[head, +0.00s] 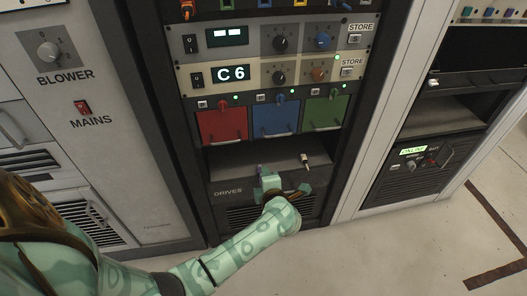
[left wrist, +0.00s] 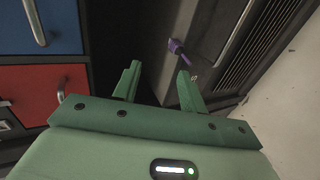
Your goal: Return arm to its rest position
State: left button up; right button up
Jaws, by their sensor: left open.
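My left arm comes in from the lower left of the head view. Its green gripper (head: 283,181) is in front of the drives panel (head: 229,191), low on the middle rack. In the left wrist view the two fingers of the gripper (left wrist: 157,75) stand apart with nothing between them. A small purple piece (left wrist: 178,47) shows beyond the fingertips, apart from them, near the dark panel with a handle. My right gripper is in neither view.
Above the gripper are red (head: 221,125), blue (head: 275,118) and green (head: 324,112) drawer fronts with handles. A small pale plug-like piece (head: 304,160) shows at the shelf opening. A grey cabinet (head: 95,130) stands left. Open floor (head: 410,245) lies right.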

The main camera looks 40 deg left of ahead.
pick_arm(q)
jog(key=shift+s+d+r, duration=0.3)
jog(key=shift+s+d, duration=0.1)
jog(key=shift+d, duration=0.1)
